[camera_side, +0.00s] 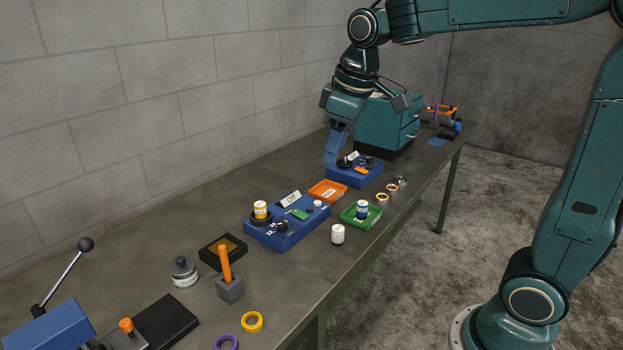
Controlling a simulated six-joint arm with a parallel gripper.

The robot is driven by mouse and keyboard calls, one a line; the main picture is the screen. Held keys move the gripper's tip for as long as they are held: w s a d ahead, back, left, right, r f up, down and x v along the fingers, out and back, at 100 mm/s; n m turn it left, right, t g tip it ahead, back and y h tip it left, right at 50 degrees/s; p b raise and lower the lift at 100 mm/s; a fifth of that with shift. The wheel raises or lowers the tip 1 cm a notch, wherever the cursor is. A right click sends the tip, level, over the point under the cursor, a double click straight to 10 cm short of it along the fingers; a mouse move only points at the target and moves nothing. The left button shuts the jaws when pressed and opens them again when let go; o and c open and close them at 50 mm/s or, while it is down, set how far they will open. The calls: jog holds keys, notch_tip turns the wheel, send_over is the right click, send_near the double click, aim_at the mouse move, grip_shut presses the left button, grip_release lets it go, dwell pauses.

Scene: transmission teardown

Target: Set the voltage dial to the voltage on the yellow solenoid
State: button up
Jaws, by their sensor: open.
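A yellow and white cylinder, seemingly the yellow solenoid (261,211), stands upright at the left end of a blue test box (268,238). Its printed text is too small to read. The nearer box also carries dark knobs (281,227), a green part and a white sign reading "Off". My gripper (334,160) points down at the left end of a second blue box (352,181) farther back, beside a dark round knob. Its fingers are hard to make out at this size; it is open, with nothing seen in it. I cannot tell which knob is the voltage dial or its setting.
An orange tray (340,184) and a green tray (347,219) with a blue and white cylinder lie between and beside the boxes. A white cylinder (338,234) stands in front. A teal cabinet (385,128) stands behind my gripper. The wall borders the bench's back.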

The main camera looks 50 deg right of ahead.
jog(key=w+d+f+n+g, duration=0.2)
jog(key=w+f, duration=0.3)
jog(key=w, duration=0.6)
jog(key=n+g, duration=0.1)
jog(key=n, duration=0.1)
send_over(282, 224)
notch_tip(282, 224, down, 10)
jog(key=shift+r, duration=0.2)
jog(key=shift+w+f, duration=0.1)
jog(key=shift+f, duration=6.8)
jog(key=c, duration=1)
